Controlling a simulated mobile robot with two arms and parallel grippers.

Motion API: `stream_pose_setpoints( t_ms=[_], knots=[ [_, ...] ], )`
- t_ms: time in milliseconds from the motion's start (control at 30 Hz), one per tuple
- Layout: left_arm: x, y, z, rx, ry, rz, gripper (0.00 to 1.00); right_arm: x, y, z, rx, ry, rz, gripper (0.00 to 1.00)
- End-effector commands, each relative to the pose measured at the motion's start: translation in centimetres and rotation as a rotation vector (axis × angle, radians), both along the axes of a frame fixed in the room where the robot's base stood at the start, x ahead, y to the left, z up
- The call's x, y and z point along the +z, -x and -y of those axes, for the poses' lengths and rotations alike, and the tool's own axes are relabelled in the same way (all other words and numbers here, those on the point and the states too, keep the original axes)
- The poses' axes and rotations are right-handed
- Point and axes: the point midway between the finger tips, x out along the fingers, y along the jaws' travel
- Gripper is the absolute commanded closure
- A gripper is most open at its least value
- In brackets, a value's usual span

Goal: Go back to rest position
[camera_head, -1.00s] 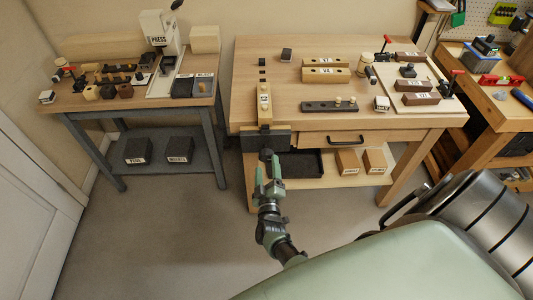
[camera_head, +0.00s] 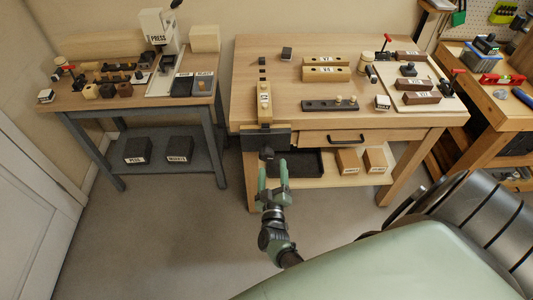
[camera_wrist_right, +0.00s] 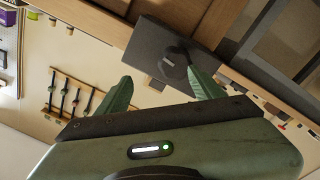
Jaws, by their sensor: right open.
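My right gripper (camera_head: 272,174) is open and empty in front of the workbench. Its two green fingers point toward the bench vise (camera_head: 265,139), which has a dark front jaw at the bench's front left edge. The vise's dark screw end (camera_head: 267,153) sits just beyond the fingertips, with a small gap. In the right wrist view the spread fingers (camera_wrist_right: 163,88) frame part of the dark vise jaw (camera_wrist_right: 150,48), with nothing between them. My left gripper is not in view.
The workbench (camera_head: 285,105) carries blocks and a pale board (camera_head: 420,100). Its lower shelf holds a black tray (camera_head: 300,163) and two boxes. A press table (camera_head: 90,100) stands left; another bench (camera_head: 490,120) stands right. The floor (camera_head: 170,235) left of my arm is clear.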

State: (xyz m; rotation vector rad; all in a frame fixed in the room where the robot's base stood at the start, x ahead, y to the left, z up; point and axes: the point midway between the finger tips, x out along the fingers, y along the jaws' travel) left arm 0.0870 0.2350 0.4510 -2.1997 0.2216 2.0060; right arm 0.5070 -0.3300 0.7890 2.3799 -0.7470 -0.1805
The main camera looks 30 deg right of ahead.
Motion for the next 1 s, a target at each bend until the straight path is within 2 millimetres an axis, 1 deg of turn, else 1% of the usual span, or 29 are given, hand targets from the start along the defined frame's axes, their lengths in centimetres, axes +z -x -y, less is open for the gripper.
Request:
stream_pose_setpoints(
  t_ms=[33, 133, 200, 267, 300, 400, 533, 633, 733, 867, 1000],
  knots=[
    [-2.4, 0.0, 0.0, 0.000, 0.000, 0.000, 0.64, -0.8, 0.1, 0.9, -0.005, -0.073, 0.085, 0.33],
    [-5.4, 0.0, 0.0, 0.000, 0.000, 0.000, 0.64, -0.2, 0.3, 1.9, -0.002, -0.305, 0.299, 0.33],
    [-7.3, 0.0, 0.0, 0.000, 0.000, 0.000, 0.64, 0.0, 0.6, 1.9, 0.016, -0.498, 0.449, 0.33],
    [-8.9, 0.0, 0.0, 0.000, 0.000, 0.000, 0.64, 0.0, 0.8, 1.4, 0.036, -0.672, 0.564, 0.33],
    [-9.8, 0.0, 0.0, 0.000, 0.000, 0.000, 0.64, -0.1, 1.0, 1.0, 0.049, -0.787, 0.630, 0.33],
    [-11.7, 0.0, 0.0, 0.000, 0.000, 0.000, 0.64, -0.5, 1.5, -0.5, 0.074, -1.059, 0.761, 0.33],
    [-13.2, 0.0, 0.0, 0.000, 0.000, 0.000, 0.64, -1.0, 2.2, -2.3, 0.084, -1.327, 0.858, 0.33],
    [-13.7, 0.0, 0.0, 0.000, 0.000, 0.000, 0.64, -1.2, 2.4, -3.2, 0.083, -1.445, 0.894, 0.33],
    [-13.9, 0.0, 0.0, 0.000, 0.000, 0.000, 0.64, -1.2, 2.3, -3.4, 0.080, -1.491, 0.908, 0.33],
    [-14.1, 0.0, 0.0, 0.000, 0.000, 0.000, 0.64, -1.1, 1.3, -2.9, 0.079, -1.495, 0.911, 0.33],
    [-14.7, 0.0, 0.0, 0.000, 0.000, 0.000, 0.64, -1.2, -0.4, -1.9, 0.081, -1.493, 0.910, 0.33]
  ],
)
